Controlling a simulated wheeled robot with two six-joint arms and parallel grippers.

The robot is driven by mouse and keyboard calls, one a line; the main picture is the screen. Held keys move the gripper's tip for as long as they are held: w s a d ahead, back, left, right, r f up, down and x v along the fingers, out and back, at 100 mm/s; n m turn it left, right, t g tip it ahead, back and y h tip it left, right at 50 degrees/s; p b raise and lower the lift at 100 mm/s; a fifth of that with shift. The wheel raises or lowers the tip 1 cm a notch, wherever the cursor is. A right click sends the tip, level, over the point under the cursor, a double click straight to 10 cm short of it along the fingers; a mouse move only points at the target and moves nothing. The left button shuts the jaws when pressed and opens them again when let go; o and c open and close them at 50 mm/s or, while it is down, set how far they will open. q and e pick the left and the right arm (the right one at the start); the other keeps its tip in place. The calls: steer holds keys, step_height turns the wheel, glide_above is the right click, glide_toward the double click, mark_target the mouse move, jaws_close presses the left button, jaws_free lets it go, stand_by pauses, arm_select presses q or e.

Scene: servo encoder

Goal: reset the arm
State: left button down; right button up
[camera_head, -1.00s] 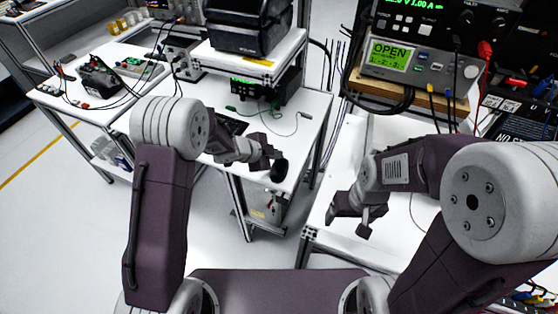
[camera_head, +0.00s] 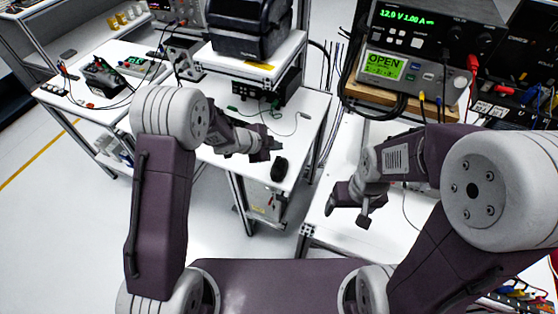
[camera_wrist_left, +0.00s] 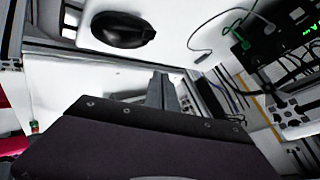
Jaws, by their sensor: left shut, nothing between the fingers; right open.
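My left gripper (camera_head: 270,146) is shut and empty over the white table (camera_head: 306,113) in the head view.
A power supply (camera_head: 430,25) and a meter reading OPEN (camera_head: 385,66) stand on a wooden board (camera_head: 437,100) at the right. A black printer (camera_head: 245,30) stands on a raised shelf. Loose cables lie on the tables. Floor shows between the tables.

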stand_by(0.3)
arm_select(q)
step_height(320, 180, up, 8)
steer(key=w+a+t, duration=0.2)
steer(key=a, duration=0.1)
steer(key=s+a+r+n+t+y, duration=0.1)
steer(key=s+a+r+n+y, duration=0.1)
steer(key=a+n, duration=0.25)
steer(key=s+a+r+n+y, duration=0.2)
steer(key=s+a+n+y, duration=0.15)
steer(key=a, duration=0.25)
steer(key=s+a+f+n+g, duration=0.1)
steer(key=s+f+n+g, duration=0.1)
steer(key=s, duration=0.5)
steer(key=s+a+f+n+g, duration=0.1)
steer(key=s+f+n+g, duration=0.2)
steer(key=s+n, duration=0.2)
steer(key=s+a+f+n+g+y, duration=0.1)
steer(key=s+f+n+g, duration=0.2)
steer(key=s, duration=0.6)
steer(key=shift+s+a+n, duration=0.15)
steer(key=shift+a+n, duration=0.1)
steer(key=shift+n, duration=0.15)
steer(key=shift+f, duration=0.1)
